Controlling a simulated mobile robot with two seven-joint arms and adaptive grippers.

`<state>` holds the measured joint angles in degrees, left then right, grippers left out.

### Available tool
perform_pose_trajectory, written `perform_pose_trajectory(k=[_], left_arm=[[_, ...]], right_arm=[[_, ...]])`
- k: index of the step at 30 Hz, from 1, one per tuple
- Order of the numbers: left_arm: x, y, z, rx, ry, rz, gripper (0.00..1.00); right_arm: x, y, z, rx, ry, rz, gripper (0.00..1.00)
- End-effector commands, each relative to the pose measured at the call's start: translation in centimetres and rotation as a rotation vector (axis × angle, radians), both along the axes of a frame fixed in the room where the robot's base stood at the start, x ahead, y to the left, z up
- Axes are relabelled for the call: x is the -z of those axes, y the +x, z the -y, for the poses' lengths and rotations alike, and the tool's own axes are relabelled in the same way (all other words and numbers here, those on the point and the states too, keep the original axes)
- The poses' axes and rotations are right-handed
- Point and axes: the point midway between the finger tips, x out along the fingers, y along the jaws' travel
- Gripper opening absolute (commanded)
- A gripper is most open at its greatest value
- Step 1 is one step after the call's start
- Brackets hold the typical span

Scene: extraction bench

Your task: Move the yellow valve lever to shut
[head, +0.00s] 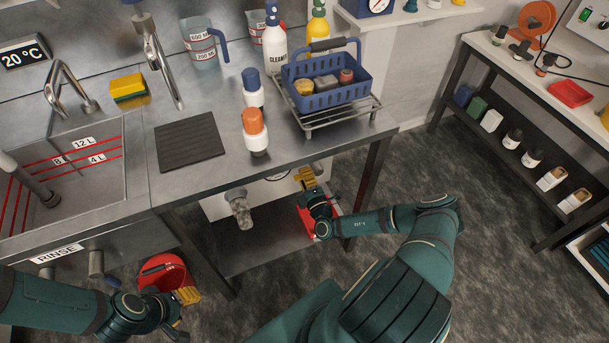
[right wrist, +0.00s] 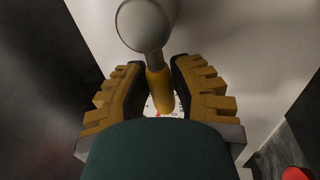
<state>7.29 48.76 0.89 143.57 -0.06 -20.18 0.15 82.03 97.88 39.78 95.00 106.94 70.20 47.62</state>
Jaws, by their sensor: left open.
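The yellow valve lever (right wrist: 158,88) shows in the right wrist view between my right gripper's two fingers, below a pale grey rounded fitting (right wrist: 144,24). My right gripper (right wrist: 157,92) has a finger on each side of the lever. I cannot tell whether both pads press on it. In the head view my right gripper (head: 304,179) is under the bench's front edge, and I cannot make out the lever there. My left gripper (head: 188,296) is open and empty at the lower left, in front of a red bucket.
A grey pipe fitting (head: 240,208) hangs under the steel bench (head: 215,180), left of my right gripper. The red bucket (head: 165,273) is below the rinse sink. On the bench stand an orange-capped bottle (head: 255,133) and a blue basket (head: 328,96). Open floor lies right of the bench.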

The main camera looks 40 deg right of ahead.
Motion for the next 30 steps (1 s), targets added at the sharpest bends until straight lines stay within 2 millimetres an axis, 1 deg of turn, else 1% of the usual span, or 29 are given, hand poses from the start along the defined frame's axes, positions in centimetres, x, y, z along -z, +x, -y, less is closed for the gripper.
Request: perform_pose_trajectory(k=[1,2,3,11,14,17,20,24,30], left_arm=[[0.0,0.0,0.0,0.000,0.000,0.000,0.47],[0.0,0.0,0.0,0.000,0.000,0.000,0.47],[0.0,0.0,0.0,0.000,0.000,0.000,0.47],[0.0,0.0,0.0,0.000,0.000,0.000,0.47],[0.0,0.0,0.0,0.000,0.000,0.000,0.47],[0.0,0.0,0.0,0.000,0.000,0.000,0.47],[0.0,0.0,0.0,0.000,0.000,0.000,0.47],[0.0,0.0,0.0,0.000,0.000,0.000,0.47],[0.0,0.0,0.0,0.000,0.000,0.000,0.47]], right_arm=[[-0.1,0.1,-0.2,-0.003,0.002,0.003,0.40],[-0.1,0.1,-0.1,-0.003,0.001,0.002,0.51],[-0.1,0.1,-0.1,-0.002,0.001,0.002,0.57],[0.0,0.0,0.0,-0.001,0.000,0.001,0.57],[0.0,-0.3,-0.1,0.000,0.000,0.001,0.57],[0.3,-1.4,-0.3,0.000,0.000,0.000,0.57],[0.6,-3.0,-0.7,0.001,0.001,-0.001,0.57],[1.2,-5.9,-1.4,0.001,0.001,-0.001,0.57],[1.9,-9.3,-2.3,0.000,0.001,-0.001,0.57]])
